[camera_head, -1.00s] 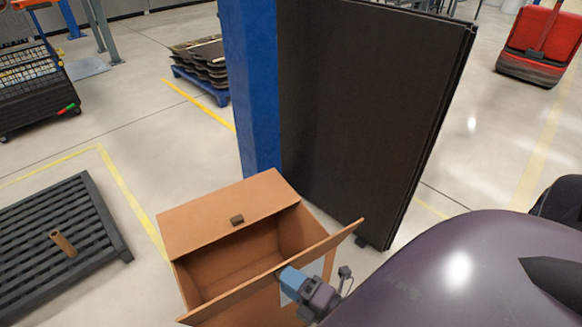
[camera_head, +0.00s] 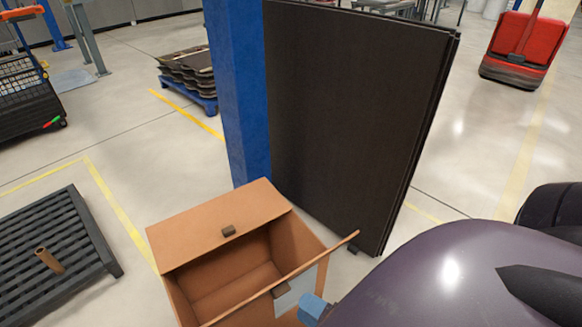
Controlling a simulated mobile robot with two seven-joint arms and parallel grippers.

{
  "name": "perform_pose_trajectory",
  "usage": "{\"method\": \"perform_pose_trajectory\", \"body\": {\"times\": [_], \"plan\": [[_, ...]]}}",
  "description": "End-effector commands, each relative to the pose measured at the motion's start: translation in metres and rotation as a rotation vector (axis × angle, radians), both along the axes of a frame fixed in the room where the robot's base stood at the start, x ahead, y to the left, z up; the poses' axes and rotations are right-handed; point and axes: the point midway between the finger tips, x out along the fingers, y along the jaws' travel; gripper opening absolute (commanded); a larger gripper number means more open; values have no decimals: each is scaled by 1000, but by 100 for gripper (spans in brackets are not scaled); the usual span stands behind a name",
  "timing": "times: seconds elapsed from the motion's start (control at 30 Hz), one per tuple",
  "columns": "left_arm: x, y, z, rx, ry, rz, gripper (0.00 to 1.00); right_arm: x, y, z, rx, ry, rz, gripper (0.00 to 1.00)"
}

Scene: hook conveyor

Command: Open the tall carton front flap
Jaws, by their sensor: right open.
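The tall brown carton (camera_head: 176,292) stands on the floor at the lower middle, its top open and its inside showing. Its back flap (camera_head: 200,232), with a dark tab (camera_head: 228,231), is raised and leans away from the opening. The front flap (camera_head: 322,258) shows as a narrow strip along the near side, seen nearly edge-on, with a dark tab (camera_head: 279,291) on it. My right gripper (camera_head: 312,306) is open just on the near side of this flap. Only its blue end shows; the rest is hidden behind my arm. I see nothing between its fingers. My left gripper is out of view.
A blue post (camera_head: 236,95) and a tall dark panel (camera_head: 355,120) stand close behind the carton. A black slatted pallet (camera_head: 60,245) with a small brown tube (camera_head: 49,260) lies at the left. Clear floor lies between pallet and carton.

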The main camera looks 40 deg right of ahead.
Motion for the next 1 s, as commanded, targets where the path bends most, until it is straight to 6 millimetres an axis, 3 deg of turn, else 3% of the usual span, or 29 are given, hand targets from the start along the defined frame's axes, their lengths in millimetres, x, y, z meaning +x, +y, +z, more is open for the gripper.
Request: {"method": "perform_pose_trajectory", "body": {"times": [0.1,0.33,1.0], "plan": [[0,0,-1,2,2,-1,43,-20,-4,-2,0,3,-1,52],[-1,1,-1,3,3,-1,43,-41,-9,-3,0,2,0,52],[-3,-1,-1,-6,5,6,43,-44,-10,-3,1,1,0,52]]}}
